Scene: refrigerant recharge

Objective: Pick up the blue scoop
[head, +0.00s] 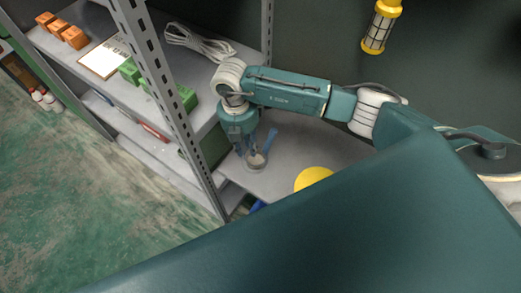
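The fingers partly cover both. I cannot tell whether they touch the blue piece or how far they are open. My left gripper is not in view.
A grey metal upright (176,105) stands left of my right gripper. A yellow disc (313,178) lies to its right. Green blocks (180,97), a clipboard (105,57), orange blocks (62,30) and a white cable coil (198,43) lie on the shelf. A yellow lamp (380,27) hangs behind.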

